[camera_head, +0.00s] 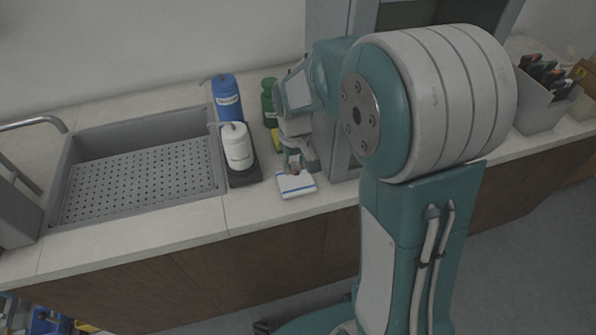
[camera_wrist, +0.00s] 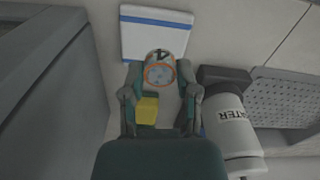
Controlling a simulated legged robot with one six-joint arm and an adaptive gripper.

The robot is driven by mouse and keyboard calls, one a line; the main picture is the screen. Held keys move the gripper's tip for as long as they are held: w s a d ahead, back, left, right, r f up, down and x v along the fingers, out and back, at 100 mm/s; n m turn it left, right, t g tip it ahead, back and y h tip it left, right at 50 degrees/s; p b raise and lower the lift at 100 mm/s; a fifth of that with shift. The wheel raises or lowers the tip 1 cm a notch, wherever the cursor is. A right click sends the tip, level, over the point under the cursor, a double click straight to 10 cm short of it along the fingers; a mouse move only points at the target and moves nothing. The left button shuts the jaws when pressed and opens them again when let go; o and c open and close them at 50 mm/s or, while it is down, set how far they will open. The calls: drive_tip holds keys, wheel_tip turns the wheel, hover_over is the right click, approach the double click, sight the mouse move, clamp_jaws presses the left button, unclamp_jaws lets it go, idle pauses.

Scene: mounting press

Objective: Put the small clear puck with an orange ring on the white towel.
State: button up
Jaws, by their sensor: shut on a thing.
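The small clear puck with an orange ring (camera_wrist: 159,70) is between the two fingers of my gripper (camera_wrist: 160,84) in the wrist view. My gripper is shut on it. The white towel with a blue stripe (camera_head: 296,184) lies folded on the counter near its front edge. In the wrist view the towel (camera_wrist: 156,40) shows just beyond the puck, and the puck overlaps its lower edge there. In the head view my gripper (camera_head: 293,168) is at the towel's back edge. I cannot tell whether the puck touches the towel.
A white bottle labelled WATER (camera_head: 237,147) stands on a dark tray left of the towel. A blue bottle (camera_head: 227,98) and a green bottle (camera_head: 269,103) stand behind. A yellow object (camera_wrist: 147,111) sits below the fingers. A perforated sink (camera_head: 140,175) is at left; a grey cabinet (camera_wrist: 45,80) stands close by.

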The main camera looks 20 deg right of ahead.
sight(295, 179)
drive_tip(key=shift+w+d+f, duration=0.2)
drive_tip(key=shift+w+f, duration=0.25)
drive_tip(key=shift+f, duration=0.3)
drive_tip(key=shift+w+a+f, duration=0.15)
drive_tip(key=shift+w+f, duration=0.25)
drive_tip(key=shift+f, duration=0.1)
drive_tip(key=f, duration=0.3)
drive_tip(key=shift+w+d+f, duration=0.1)
drive_tip(key=shift+d, duration=0.1)
drive_tip(key=shift+d+f, duration=0.1)
drive_tip(key=shift+d, duration=0.05)
drive_tip(key=shift+f, duration=0.1)
drive_tip(key=o, duration=1)
drive_tip(key=shift+a, duration=0.2)
